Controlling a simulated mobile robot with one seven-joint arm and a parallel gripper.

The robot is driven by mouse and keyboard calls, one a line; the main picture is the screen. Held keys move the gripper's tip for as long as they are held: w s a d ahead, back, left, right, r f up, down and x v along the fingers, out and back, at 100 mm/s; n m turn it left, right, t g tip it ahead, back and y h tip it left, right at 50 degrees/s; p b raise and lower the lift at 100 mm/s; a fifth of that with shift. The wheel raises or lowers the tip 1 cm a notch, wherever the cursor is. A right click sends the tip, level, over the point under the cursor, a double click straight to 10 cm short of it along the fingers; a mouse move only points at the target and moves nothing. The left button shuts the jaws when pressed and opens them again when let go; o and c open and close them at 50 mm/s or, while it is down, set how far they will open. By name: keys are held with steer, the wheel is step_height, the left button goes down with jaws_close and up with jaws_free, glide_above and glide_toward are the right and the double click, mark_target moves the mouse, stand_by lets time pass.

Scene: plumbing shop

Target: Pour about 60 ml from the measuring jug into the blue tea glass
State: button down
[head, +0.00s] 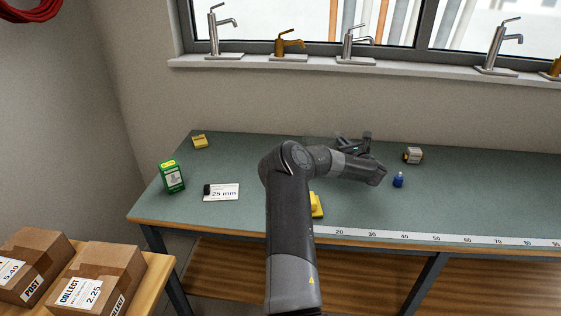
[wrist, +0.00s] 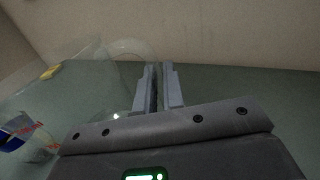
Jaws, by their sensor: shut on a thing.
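The measuring jug (wrist: 88,82) is clear and see-through, at the left of the wrist view. Its curved handle (wrist: 128,46) runs to my gripper's fingers (wrist: 158,75), which are shut on it. In the head view my gripper (head: 341,141) is over the back middle of the bench; only a faint trace of the jug shows there. The liquid level cannot be made out. The blue tea glass (head: 398,180) looks small and upright on the bench, to the right of my gripper and apart from it.
A small grey and yellow item (head: 413,155) lies behind the glass. A yellow item (head: 317,205) is partly hidden by my arm. A green box (head: 172,177), a card (head: 222,192) and a yellow box (head: 199,141) are left. A ruler strip (head: 440,236) lines the front edge.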

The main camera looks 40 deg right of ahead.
mark_target(336, 132)
steer(key=r+n, duration=0.1)
steer(key=a+r+n, duration=0.2)
steer(key=shift+w+r, duration=0.2)
steer(key=shift+w, duration=0.15)
steer(key=shift+w+a+r+n, duration=0.2)
steer(key=shift+a+r+n, duration=0.3)
steer(key=shift+a+n, duration=0.15)
steer(key=w+a+r+n, duration=0.2)
steer(key=a+r+n, duration=0.4)
steer(key=r+n, duration=0.1)
steer(key=shift+r, duration=0.45)
steer(key=shift+w+a+r+n, duration=0.15)
steer(key=shift+a+r+n, duration=0.3)
steer(key=shift+a, duration=0.05)
steer(key=shift+w+a+r+n, duration=0.1)
steer(key=shift+a+r+n, duration=0.3)
steer(key=shift+a, duration=0.05)
steer(key=shift+w+a+r, duration=0.1)
steer(key=shift+a+r, duration=0.05)
stand_by(1.5)
